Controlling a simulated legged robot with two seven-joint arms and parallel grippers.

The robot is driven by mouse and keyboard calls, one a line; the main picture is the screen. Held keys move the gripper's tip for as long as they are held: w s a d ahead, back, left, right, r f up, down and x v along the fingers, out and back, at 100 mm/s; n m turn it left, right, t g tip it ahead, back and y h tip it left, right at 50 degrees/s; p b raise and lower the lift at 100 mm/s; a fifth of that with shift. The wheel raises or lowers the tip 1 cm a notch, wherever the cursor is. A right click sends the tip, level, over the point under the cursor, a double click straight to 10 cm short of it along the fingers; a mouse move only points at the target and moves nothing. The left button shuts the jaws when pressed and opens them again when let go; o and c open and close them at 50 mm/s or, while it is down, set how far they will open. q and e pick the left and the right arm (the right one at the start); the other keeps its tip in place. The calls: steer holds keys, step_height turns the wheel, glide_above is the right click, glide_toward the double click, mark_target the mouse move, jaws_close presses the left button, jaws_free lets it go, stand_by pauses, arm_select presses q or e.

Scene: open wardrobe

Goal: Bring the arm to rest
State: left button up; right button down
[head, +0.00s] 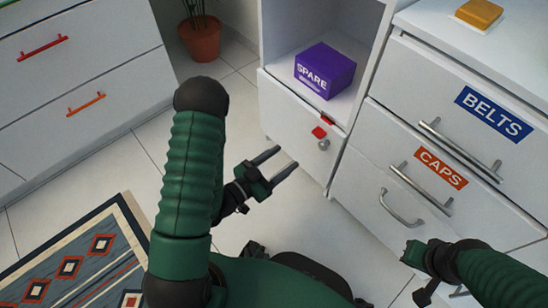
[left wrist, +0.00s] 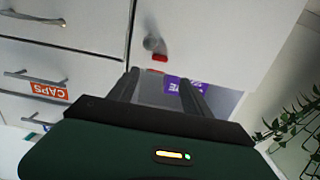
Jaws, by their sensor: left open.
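My left arm (head: 190,165) comes up from the bottom of the head view and bends down at a dark joint. Its gripper (head: 287,156) is open with two parallel fingers apart and nothing between them. In the left wrist view the open fingers (left wrist: 159,77) point toward the cabinet front. My right gripper (head: 428,268) is at the lower right, in front of the drawers; its fingers are too unclear to judge.
A purple SPARE box (head: 325,70) sits in the open compartment above the knob (head: 323,144). Drawers labelled BELTS (head: 493,113) and CAPS (head: 440,168) stand right. A yellow object (head: 480,13) lies on top. A potted plant (head: 200,38) and patterned rug (head: 75,262) are left. Floor tiles between are clear.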

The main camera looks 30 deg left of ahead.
arm_select(q)
steer(key=p+v, duration=0.1)
steer(key=v, duration=0.2)
steer(key=shift+s, duration=0.1)
